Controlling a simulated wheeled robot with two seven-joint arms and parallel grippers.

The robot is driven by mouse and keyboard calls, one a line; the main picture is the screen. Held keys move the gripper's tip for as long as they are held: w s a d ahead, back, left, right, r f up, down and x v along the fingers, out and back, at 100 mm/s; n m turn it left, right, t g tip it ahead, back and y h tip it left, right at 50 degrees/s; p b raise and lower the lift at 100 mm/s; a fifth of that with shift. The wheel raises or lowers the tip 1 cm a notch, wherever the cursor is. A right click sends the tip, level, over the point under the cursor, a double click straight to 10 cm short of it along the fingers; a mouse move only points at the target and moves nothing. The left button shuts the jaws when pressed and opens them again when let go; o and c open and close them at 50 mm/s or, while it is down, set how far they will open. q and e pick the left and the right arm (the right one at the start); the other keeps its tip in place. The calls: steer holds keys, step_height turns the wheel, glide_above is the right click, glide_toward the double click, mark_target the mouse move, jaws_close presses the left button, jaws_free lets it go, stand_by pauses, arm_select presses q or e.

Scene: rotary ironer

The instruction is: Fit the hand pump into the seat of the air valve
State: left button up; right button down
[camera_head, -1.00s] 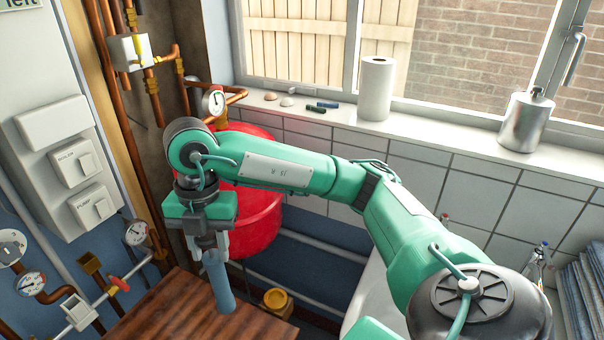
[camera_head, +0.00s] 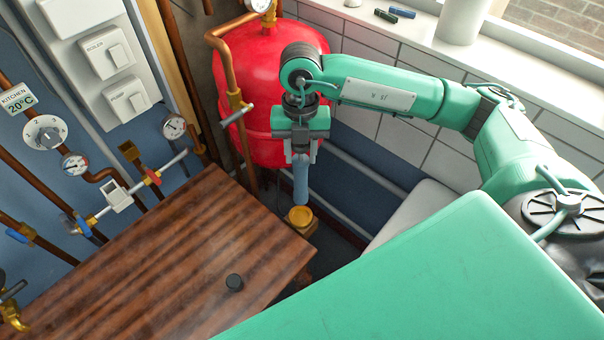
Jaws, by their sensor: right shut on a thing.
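The hand pump (camera_head: 301,185) is a plain blue cylinder, held upright with its lower end down. My right gripper (camera_head: 301,156) is shut on its top, in front of the red tank. A yellow, cup-like fitting (camera_head: 300,217) with a round recess shows just below the pump's lower end; it looks like the seat of the air valve. The pump's end appears at the far rim of this fitting, but I cannot tell whether they touch or how far apart they are in depth. My left gripper is not in view.
The red tank (camera_head: 262,85) and a copper pipe (camera_head: 228,70) stand close behind the gripper. Gauges and pipes line the left wall.

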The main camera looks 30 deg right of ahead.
mark_target(301, 178)
step_height(301, 178, down, 5)
steer(key=shift+r+p, duration=0.1)
steer(key=shift+p, duration=0.3)
steer(key=shift+f, duration=0.55)
step_height(301, 178, down, 3)
steer(key=shift+f+p, duration=0.2)
steer(key=shift+p, duration=0.35)
steer(key=shift+f, duration=0.3)
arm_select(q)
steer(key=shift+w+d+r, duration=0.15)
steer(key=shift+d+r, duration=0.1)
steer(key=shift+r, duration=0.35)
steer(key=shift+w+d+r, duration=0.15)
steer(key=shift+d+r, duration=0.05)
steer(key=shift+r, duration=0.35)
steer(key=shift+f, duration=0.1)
arm_select(e)
steer(key=shift+f+b, duration=0.25)
steer(key=shift+b, duration=0.05)
steer(key=c, duration=0.9)
jaws_free()
steer(key=shift+r, duration=0.1)
steer(key=shift+c, duration=0.2)
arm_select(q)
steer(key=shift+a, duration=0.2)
